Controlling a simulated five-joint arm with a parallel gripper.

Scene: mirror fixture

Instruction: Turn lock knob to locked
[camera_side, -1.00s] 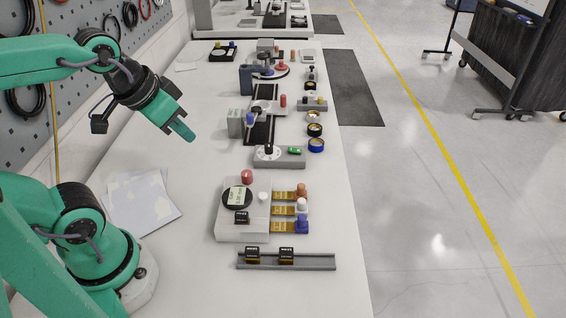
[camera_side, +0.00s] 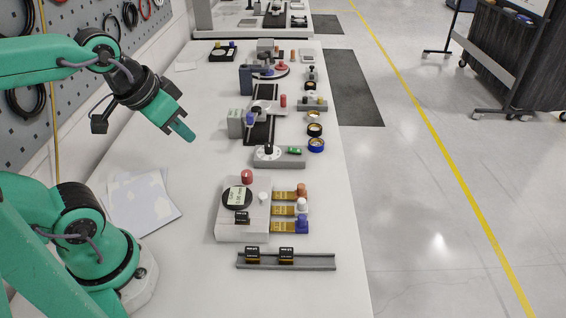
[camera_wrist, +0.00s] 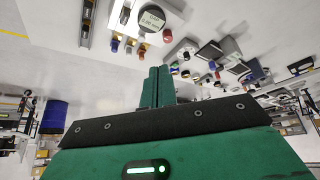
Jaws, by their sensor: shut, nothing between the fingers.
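A grey block (camera_side: 291,163) in the middle of the bench carries a round white dial with a black knob (camera_side: 268,149) and a small green part (camera_side: 294,150). This looks like the lock knob, but I cannot read any lock marking or its setting. My gripper (camera_side: 188,135) is shut and empty, in the air to the left of the block and apart from it. In the wrist view its green fingers (camera_wrist: 160,72) are together, with nothing between them.
A white fixture (camera_side: 228,228) with a round display and coloured plugs stands nearer the camera, before a grey rail (camera_side: 318,262). Papers (camera_side: 145,210) lie at the left. More fixtures stand behind.

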